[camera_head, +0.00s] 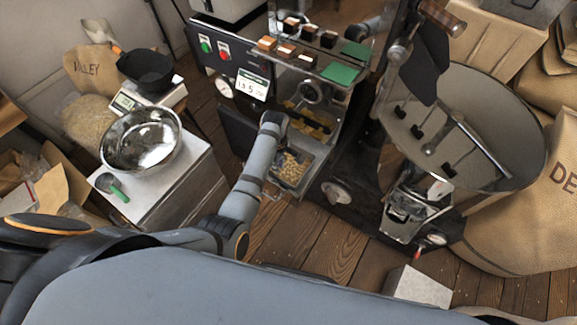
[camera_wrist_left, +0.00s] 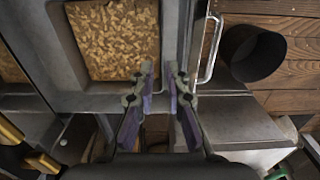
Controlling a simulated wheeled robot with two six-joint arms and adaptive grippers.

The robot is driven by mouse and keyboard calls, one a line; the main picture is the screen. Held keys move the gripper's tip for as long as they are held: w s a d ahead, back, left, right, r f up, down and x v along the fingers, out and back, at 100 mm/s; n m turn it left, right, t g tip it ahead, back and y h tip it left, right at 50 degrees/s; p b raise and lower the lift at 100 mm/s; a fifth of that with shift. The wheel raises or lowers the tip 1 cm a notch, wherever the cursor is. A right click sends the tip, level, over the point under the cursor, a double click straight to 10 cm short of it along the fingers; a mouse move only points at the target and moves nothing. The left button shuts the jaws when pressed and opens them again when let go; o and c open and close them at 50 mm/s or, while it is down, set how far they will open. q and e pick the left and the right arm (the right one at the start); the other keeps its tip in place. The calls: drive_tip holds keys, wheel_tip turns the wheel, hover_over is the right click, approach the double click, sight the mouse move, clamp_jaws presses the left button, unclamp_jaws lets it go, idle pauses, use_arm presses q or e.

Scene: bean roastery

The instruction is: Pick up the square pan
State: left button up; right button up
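The square pan is a grey metal tray filled with pale tan flakes, in the lower opening of the machine in the head view (camera_head: 287,188). My right gripper is not in view.
The dark machine (camera_head: 240,75) encloses the pan, with a side panel by my left wrist. A large round drum (camera_head: 490,110) stands right. Wooden floor (camera_head: 310,240) lies in front.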

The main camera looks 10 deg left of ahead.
use_arm(q)
wheel_tip(320, 180, down, 5)
drive_tip(key=shift+r+b, duration=0.15)
drive_tip(key=shift+b, duration=0.35)
drive_tip(key=f, duration=0.1)
drive_tip(key=f+b, duration=0.1)
drive_tip(key=f, duration=0.3)
drive_tip(key=shift+a+f+b, duration=0.15)
drive_tip(key=shift+a+b, duration=0.2)
drive_tip(key=shift+a, duration=0.05)
drive_tip(key=shift+s, duration=0.1)
clamp_jaws()
wheel_tip(320, 180, up, 9)
drive_tip(key=p, duration=0.3)
drive_tip(key=shift+r, duration=0.6)
